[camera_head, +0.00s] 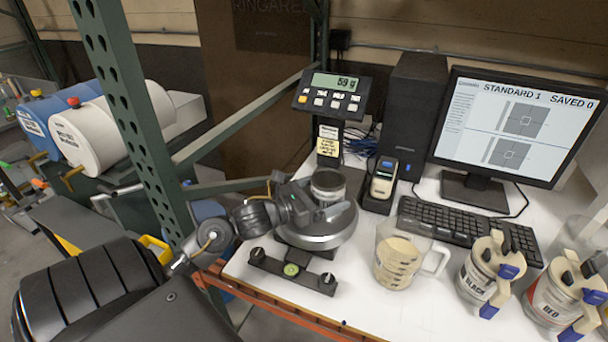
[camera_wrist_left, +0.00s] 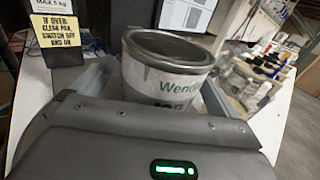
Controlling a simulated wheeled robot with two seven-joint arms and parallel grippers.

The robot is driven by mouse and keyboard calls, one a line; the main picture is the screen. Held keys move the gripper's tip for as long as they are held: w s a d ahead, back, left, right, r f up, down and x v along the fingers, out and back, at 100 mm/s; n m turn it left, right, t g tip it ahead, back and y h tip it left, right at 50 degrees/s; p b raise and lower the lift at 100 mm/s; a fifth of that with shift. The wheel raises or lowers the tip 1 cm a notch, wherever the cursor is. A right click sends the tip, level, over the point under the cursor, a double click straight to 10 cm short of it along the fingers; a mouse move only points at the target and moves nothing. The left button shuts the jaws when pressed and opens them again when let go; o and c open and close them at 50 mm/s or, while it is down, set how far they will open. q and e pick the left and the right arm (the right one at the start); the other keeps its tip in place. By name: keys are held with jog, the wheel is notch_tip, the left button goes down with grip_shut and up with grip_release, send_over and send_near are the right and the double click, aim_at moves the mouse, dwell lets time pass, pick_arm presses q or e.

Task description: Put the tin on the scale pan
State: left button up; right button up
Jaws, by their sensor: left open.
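The tin (camera_head: 328,184), a small grey metal can with a pale label, stands upright on the round grey scale pan (camera_head: 322,238). In the left wrist view the tin (camera_wrist_left: 166,75) shows its open rim and a label reading "Wendo...". My left gripper (camera_head: 318,203) is open, low over the pan, with its fingers on either side of the tin. Whether the fingers touch the tin I cannot tell. The tin's base is hidden by the gripper in both views. My right gripper is not in view.
The scale display (camera_head: 332,92) stands behind the pan, lit with a reading. A keyboard (camera_head: 465,228) lies behind the jug.

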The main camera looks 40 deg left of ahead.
pick_arm(q)
jog(key=b+v, duration=0.3)
jog(key=v, duration=0.6)
jog(key=shift+s+a+f, duration=0.1)
jog(key=shift+s+f, duration=0.05)
jog(key=shift+s, duration=0.1)
jog(key=shift+v, duration=0.85)
